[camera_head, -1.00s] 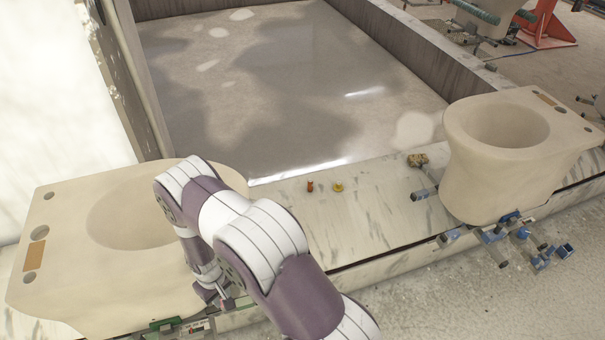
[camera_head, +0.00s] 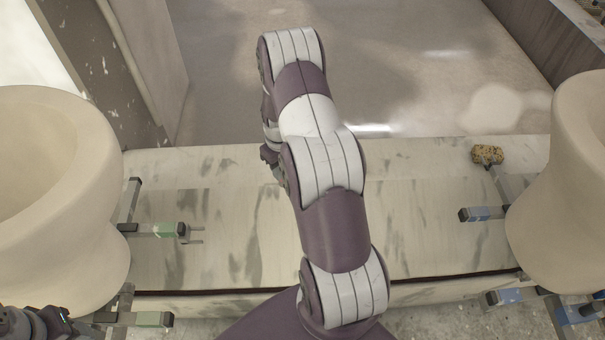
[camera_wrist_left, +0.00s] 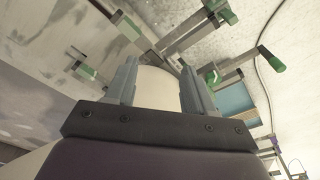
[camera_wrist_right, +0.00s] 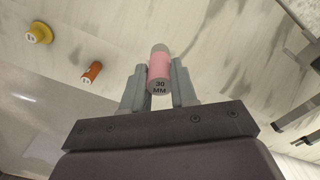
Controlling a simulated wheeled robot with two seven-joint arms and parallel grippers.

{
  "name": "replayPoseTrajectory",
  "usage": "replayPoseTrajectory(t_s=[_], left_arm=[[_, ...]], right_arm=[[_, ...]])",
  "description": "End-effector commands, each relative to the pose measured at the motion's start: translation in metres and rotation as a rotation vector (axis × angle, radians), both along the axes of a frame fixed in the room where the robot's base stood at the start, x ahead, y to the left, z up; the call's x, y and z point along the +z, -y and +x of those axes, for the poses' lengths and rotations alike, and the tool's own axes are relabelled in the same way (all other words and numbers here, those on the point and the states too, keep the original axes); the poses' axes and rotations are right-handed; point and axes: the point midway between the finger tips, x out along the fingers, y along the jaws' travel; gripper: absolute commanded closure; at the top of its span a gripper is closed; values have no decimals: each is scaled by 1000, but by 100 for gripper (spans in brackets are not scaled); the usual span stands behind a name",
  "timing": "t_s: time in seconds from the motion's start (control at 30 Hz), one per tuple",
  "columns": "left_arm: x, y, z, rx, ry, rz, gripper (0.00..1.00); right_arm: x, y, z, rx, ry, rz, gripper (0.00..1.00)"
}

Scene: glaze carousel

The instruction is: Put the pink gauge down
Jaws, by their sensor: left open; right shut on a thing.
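The pink gauge (camera_wrist_right: 159,68), a small cylinder marked "30 MM" on its end, is between the fingers of my right gripper (camera_wrist_right: 160,82), which is shut on it. The marbled slab (camera_wrist_right: 215,40) lies behind it in the right wrist view; I cannot tell whether the gauge touches it.
Pale toilet bowls stand at left (camera_head: 60,200) and right (camera_head: 565,180), with clamp bars jutting out. A sponge (camera_head: 487,154) lies at the right.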

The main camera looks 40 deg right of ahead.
Motion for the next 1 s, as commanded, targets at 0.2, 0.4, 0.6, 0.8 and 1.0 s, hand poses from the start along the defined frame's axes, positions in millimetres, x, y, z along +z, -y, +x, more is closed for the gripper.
replayPoseTrajectory(t_s=[0.2, 0.4, 0.6, 0.8, 1.0], left_arm=[[-26, 0, 0, 0, 1, 0, 47], [-37, 0, 0, 0, 1, 0, 47], [-51, 0, 0, 0, 1, 0, 47], [-55, 0, 0, 0, 1, 0, 47], [-66, 0, 0, 0, 1, 0, 47]], right_arm=[[-22, 20, 8, -2, 1, -1, 100], [-50, 39, 50, -2, 2, -1, 100], [-74, 56, 88, -2, 2, -1, 100], [-83, 62, 103, -2, 1, -1, 100], [-117, 62, 102, -2, -1, 1, 100]])
